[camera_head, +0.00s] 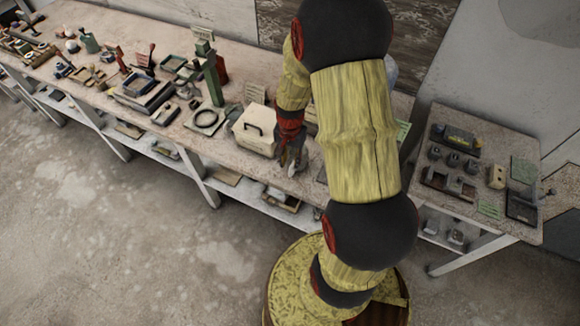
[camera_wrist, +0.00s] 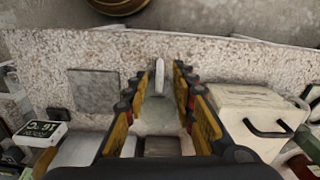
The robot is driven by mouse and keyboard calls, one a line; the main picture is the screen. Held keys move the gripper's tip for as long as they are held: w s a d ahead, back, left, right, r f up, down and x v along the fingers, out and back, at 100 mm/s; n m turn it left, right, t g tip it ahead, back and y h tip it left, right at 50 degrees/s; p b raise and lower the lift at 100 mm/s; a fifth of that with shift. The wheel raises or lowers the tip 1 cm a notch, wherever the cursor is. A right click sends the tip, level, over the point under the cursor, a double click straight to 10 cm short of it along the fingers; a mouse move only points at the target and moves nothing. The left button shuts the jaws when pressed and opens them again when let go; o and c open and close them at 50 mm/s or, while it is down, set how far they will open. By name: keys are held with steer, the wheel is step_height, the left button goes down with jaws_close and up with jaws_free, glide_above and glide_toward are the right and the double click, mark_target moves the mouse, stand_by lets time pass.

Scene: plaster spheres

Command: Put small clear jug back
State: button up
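My gripper (camera_wrist: 161,76) points down over the workbench, its two yellow and black fingers spread apart. Between them in the wrist view is a pale, see-through, grey-green shape with a white upright part like a handle, which looks like the small clear jug (camera_wrist: 158,118). Its near part is hidden by my gripper's body. I cannot see the fingers pressing on it. In the head view my gripper (camera_head: 292,158) is low at the bench's front edge, right of the cream box; the jug cannot be made out clearly there.
A cream box (camera_head: 255,130) with a dark handle stands close beside my gripper; it also shows in the wrist view (camera_wrist: 258,105). A flat grey plate (camera_wrist: 95,92) lies on the other side. Many tools crowd the bench leftward. A side table (camera_head: 480,205) stands at right.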

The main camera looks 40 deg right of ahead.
step_height(320, 180, up, 2)
steer(key=w+a+r+n+t, duration=0.1)
steer(key=a+r, duration=0.1)
steer(key=r, duration=0.3)
steer(key=w+a+r+n, duration=0.1)
steer(key=a+r+n, duration=0.15)
steer(key=r, duration=0.35)
steer(key=s+a+r+n+t, duration=0.2)
steer(key=s+a+r+n, duration=0.2)
steer(key=r, duration=0.5)
steer(key=s+a+r+n+t, duration=0.2)
steer(key=s+a+r+n, duration=0.2)
steer(key=s+a+r, duration=0.5)
steer(key=shift+s+a+r+n+t, duration=0.2)
steer(key=shift+a+r+n+t, duration=0.15)
steer(key=shift+a+r, duration=0.6)
steer(key=shift+a+f, duration=0.15)
steer(key=shift+f, duration=0.1)
step_height(320, 180, down, 9)
steer(key=b, duration=0.9)
steer(key=shift+f, duration=0.15)
